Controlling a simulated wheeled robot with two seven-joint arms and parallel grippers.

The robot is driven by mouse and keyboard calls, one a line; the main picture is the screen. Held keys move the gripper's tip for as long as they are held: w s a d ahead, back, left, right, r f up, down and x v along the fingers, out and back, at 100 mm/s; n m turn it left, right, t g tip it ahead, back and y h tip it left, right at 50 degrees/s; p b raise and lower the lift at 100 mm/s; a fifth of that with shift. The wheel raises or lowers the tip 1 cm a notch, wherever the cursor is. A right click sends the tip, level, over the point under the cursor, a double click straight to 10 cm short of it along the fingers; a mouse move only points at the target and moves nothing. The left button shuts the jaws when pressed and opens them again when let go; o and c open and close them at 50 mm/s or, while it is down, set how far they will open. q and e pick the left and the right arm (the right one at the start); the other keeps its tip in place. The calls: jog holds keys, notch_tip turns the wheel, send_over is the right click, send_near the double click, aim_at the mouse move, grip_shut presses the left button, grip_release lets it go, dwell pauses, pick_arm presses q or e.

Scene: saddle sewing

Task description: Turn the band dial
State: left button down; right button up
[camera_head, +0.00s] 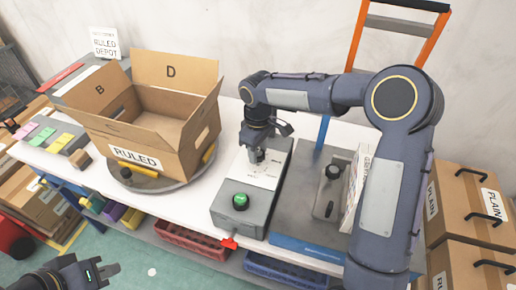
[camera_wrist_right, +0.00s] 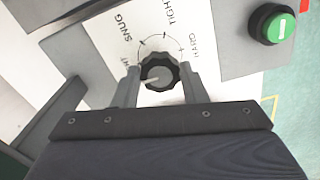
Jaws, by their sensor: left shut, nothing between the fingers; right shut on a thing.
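The band dial (camera_wrist_right: 158,74) is a dark ribbed knob with a light pointer line. It sits on a white panel with a ring of marks and the words SNUG, TIGHT and HARD; another word is partly hidden. My right gripper (camera_wrist_right: 160,80) has its two fingers on either side of the dial, shut on it. In the head view my right gripper (camera_head: 257,158) reaches down onto the grey machine box (camera_head: 228,212), and the dial is hidden behind it. My left gripper (camera_head: 105,271) is shut and empty at the lower left, away from the table.
A green button (camera_head: 240,201) is on the box's front; it also shows in the wrist view (camera_wrist_right: 278,27). An open carton marked RULED (camera_head: 135,157) stands on a round turntable (camera_head: 165,186) to the left. A grey-blue device (camera_head: 300,220) stands to the right.

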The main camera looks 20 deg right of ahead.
aim_at(258, 153)
jog(key=o, duration=1)
notch_tip(258, 153, up, 8)
jog(key=shift+f, duration=0.25)
jog(key=shift+r, duration=0.2)
